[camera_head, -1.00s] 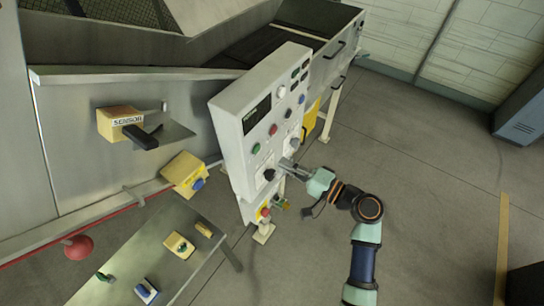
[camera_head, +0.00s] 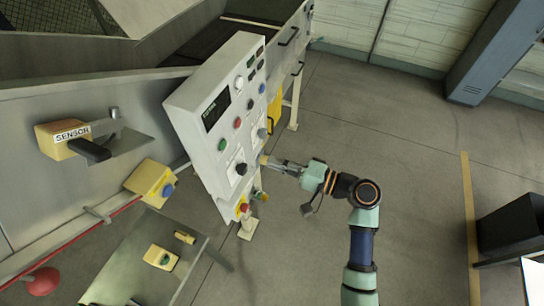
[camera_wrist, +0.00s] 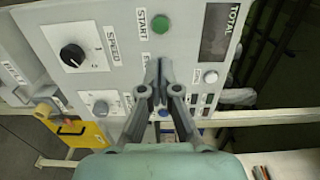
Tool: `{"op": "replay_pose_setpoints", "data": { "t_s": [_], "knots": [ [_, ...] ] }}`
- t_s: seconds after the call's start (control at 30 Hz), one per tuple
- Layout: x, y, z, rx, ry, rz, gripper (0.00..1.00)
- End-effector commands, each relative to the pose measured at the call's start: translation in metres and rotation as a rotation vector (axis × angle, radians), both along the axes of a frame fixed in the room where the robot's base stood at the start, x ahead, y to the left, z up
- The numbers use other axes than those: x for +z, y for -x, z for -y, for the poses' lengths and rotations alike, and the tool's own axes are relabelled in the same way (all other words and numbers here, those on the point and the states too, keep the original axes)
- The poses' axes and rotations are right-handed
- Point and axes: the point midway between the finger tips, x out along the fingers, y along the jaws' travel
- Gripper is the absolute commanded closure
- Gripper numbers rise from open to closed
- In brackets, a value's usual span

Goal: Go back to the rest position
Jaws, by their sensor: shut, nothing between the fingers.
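My gripper (camera_head: 266,160) is at the right edge of the white control panel (camera_head: 207,132) in the head view, beside a black knob (camera_head: 241,169). Its fingers are together with nothing held. A grey knob (camera_wrist: 101,107) lies left of the fingers. Whether the fingertips touch the panel is unclear. The fingers hide part of its labels and buttons.
A metal table (camera_head: 130,262) stands at lower left, below a yellow box with a blue button (camera_head: 150,182) and the SENSOR box (camera_head: 62,138). A conveyor (camera_head: 205,42) is behind the panel. A dark bin (camera_head: 510,232) is at far right. The floor (camera_head: 410,130) right of the arm is clear.

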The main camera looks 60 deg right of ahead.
Motion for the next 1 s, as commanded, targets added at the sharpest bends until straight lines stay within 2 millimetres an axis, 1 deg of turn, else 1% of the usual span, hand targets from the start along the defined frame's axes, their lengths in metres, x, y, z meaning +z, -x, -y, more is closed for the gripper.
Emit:
{"op": "replay_pose_setpoints", "data": {
  "t_s": [0.33, 0.37, 0.43, 0.47, 0.53, 0.57, 0.6, 0.63, 0.67, 0.7, 0.77, 0.8, 0.9, 1.0],
  "knots": [
    [0.0, 0.0, 0.0, 0.0, 0.0, 0.0, 1.0],
    [0.001, -0.003, -0.004, 0.006, 0.011, -0.006, 1.0],
    [0.003, -0.015, -0.022, 0.037, 0.07, -0.036, 1.0],
    [0.004, -0.023, -0.036, 0.059, 0.114, -0.057, 1.0],
    [0.008, -0.046, -0.08, 0.125, 0.269, -0.12, 1.0],
    [0.011, -0.056, -0.104, 0.161, 0.359, -0.151, 1.0],
    [0.016, -0.068, -0.139, 0.206, 0.5, -0.189, 1.0],
    [0.022, -0.074, -0.166, 0.24, 0.615, -0.212, 1.0],
    [0.028, -0.078, -0.191, 0.265, 0.728, -0.23, 1.0],
    [0.037, -0.08, -0.22, 0.289, 0.874, -0.246, 1.0],
    [0.055, -0.077, -0.257, 0.306, 1.072, -0.253, 1.0],
    [0.068, -0.072, -0.277, 0.307, 1.186, -0.252, 1.0],
    [0.099, -0.057, -0.31, 0.278, 1.4, -0.236, 1.0],
    [0.119, -0.044, -0.325, 0.245, 1.515, -0.225, 1.0]
  ]
}}
